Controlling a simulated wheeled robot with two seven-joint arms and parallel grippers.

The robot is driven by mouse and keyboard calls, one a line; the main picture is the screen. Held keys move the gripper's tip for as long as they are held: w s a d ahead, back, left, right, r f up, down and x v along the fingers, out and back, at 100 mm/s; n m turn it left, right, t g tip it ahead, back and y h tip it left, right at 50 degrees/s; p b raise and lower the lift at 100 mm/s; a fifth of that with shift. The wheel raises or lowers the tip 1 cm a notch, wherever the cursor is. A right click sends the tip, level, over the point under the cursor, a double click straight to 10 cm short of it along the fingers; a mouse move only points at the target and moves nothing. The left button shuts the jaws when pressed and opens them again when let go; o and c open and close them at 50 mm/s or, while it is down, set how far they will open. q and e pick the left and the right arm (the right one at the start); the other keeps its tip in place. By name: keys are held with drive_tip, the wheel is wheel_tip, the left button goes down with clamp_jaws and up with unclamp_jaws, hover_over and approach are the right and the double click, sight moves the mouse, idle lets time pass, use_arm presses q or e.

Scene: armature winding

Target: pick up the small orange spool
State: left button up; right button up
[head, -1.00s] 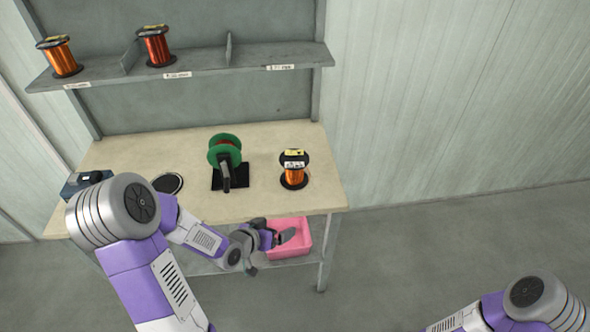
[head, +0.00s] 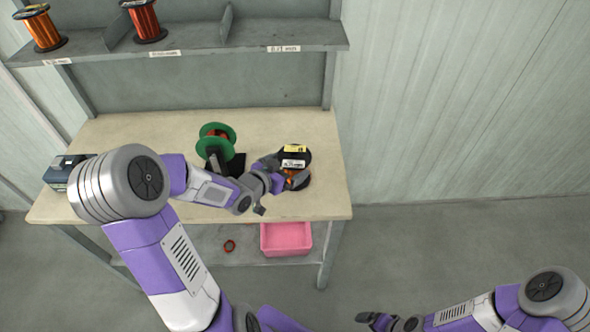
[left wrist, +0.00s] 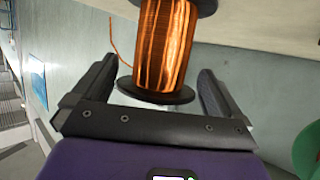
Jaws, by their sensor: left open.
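An orange wire spool with black flanges (head: 296,154) stands on the workbench at its right side. My left gripper (head: 290,173) is beside it and partly hides its wire winding. In the left wrist view the orange spool (left wrist: 165,45) shows between and beyond the two open fingers of my left gripper (left wrist: 156,72). A loose wire end sticks out at its left. I see no contact between fingers and spool. My right gripper (head: 375,318) is low at the bottom of the head view, away from the bench; its jaw opening is unclear.
A green-flanged spool (head: 215,141) on a black stand is left of my gripper. A pink bin (head: 286,239) and a small red ring (head: 230,246) are below the bench.

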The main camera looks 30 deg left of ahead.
use_arm(q)
drive_tip(key=shift+x, duration=1.1)
clamp_jaws()
drive_tip(key=shift+w+r, duration=0.15)
drive_tip(key=shift+r, duration=0.05)
